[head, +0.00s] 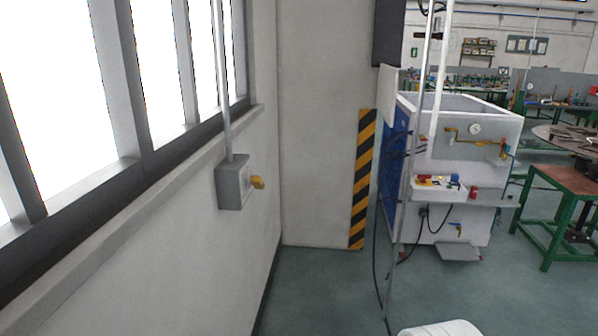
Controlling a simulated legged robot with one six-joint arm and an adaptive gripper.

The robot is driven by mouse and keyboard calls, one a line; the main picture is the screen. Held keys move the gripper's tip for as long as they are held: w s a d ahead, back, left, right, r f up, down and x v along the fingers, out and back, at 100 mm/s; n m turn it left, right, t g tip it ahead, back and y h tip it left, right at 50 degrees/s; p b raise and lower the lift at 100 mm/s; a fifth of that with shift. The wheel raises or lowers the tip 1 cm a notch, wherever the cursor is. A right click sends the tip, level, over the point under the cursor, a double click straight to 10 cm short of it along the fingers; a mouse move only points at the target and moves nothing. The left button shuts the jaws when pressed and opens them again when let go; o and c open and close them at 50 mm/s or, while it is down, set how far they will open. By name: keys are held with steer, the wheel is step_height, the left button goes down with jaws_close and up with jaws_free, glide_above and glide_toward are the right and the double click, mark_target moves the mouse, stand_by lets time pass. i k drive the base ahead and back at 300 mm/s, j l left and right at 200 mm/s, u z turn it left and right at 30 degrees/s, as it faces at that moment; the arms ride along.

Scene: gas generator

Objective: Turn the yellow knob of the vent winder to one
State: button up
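The vent winder is a grey box (233,185) on the wall below the window, left of the middle in the head view. A grey conduit (223,80) runs straight up from the top of the box. My gripper is not in view, and nothing touches the knob.
A white generator cabinet (465,150) with gauges, pipes and a small control panel stands at the right. A black and yellow striped strip (362,180) marks the wall corner. A green table (568,190) stands at the far right. Green floor (320,295) is open before the wall.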

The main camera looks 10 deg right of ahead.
mark_target(257, 181)
steer(key=i+l, duration=0.15)
steer(key=i, duration=1.15)
steer(key=i+u, duration=0.1)
steer(key=u, duration=0.3)
steer(key=i+u, duration=0.1)
steer(key=u, duration=0.75)
steer(key=i+l, duration=0.05)
